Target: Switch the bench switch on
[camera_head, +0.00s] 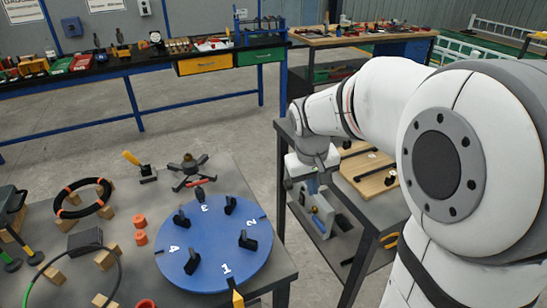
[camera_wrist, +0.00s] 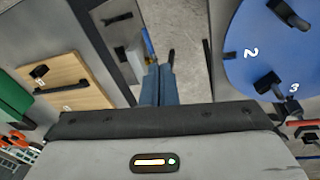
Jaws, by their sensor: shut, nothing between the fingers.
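A lever with a yellow handle (camera_head: 131,158) on a small black base stands at the back of the left table in the head view. It looks like a switch; the handle leans to the left, but I cannot tell whether it is on or off. My gripper (camera_head: 313,188) hangs well to its right, over the gap beside the right bench, apart from the lever. In the wrist view my gripper's fingers (camera_wrist: 158,84) are together, with nothing between them. The lever is not clear in the wrist view.
A blue numbered disc (camera_head: 215,270) with black upright handles covers much of the left table. Black rings, wooden blocks and a small drone-like tool (camera_head: 190,167) lie around it. A long workbench stands behind.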

